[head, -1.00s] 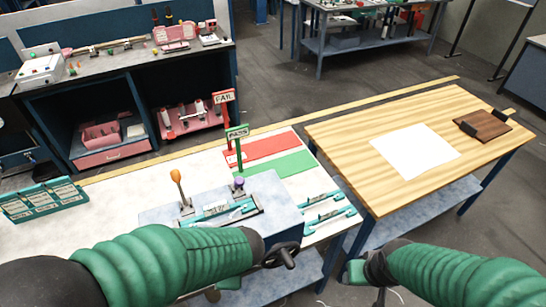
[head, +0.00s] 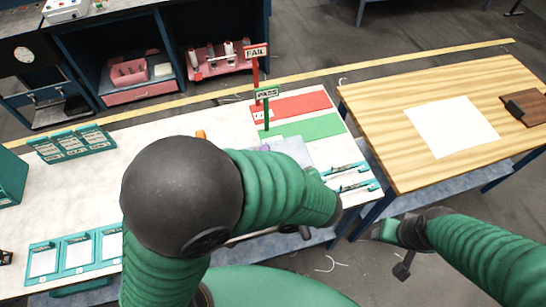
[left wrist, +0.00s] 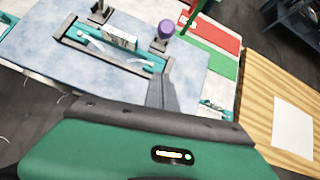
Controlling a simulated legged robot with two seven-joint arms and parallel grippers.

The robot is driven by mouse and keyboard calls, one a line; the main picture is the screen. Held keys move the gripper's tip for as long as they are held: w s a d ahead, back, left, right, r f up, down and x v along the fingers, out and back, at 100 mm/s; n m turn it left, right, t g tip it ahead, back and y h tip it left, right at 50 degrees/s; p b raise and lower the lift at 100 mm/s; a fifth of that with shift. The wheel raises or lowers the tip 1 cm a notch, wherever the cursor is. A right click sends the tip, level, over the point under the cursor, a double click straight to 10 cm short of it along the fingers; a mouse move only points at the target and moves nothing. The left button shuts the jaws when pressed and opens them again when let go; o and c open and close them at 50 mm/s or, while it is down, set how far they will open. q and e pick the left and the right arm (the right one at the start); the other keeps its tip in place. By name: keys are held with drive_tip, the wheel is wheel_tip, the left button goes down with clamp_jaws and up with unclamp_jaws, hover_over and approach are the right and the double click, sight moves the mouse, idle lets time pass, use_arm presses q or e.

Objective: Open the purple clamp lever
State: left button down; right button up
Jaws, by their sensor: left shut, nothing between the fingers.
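The purple clamp lever knob (left wrist: 166,28) shows in the left wrist view, on top of a short post at the right end of a teal and grey holder on the pale blue fixture (left wrist: 75,75). My left gripper (left wrist: 164,78) is shut and empty; its dark fingers appear just below the knob in the picture, with a small gap between. In the head view my left arm covers most of the fixture (head: 292,150), and the left fingertips are hidden. My right gripper (head: 402,262) hangs low at the right, past the bench's front edge; its jaw state is unclear.
An orange knob (head: 201,134) peeks out behind my left arm. The red and green mats (head: 302,127), with FAIL (head: 256,51) and PASS (head: 267,93) signs, lie beyond the fixture. Teal parts (head: 350,178) lie right of it. A wooden table (head: 380,110) stands at right.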

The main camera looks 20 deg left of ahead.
use_arm(q)
drive_tip(key=x, duration=0.3)
drive_tip(key=a+x, duration=0.1)
drive_tip(key=x, duration=0.1)
drive_tip(key=shift+s+f, duration=0.2)
drive_tip(key=shift+s, duration=0.05)
drive_tip(key=w+p, duration=0.1)
drive_tip(key=w+a+r, duration=0.1)
drive_tip(key=r+p, duration=0.1)
drive_tip(key=shift+w+a+p, duration=0.3)
drive_tip(key=shift+w, duration=0.1)
use_arm(e)
drive_tip(key=v, duration=0.2)
drive_tip(key=shift+r, duration=0.45)
use_arm(q)
drive_tip(key=shift+s+a, duration=0.15)
drive_tip(key=shift+a, duration=0.05)
use_arm(e)
drive_tip(key=shift+s+a, duration=0.1)
drive_tip(key=shift+s, duration=0.05)
use_arm(q)
drive_tip(key=shift+a+r, duration=0.1)
drive_tip(key=shift+r, duration=0.05)
use_arm(e)
drive_tip(key=shift+a+r, duration=0.1)
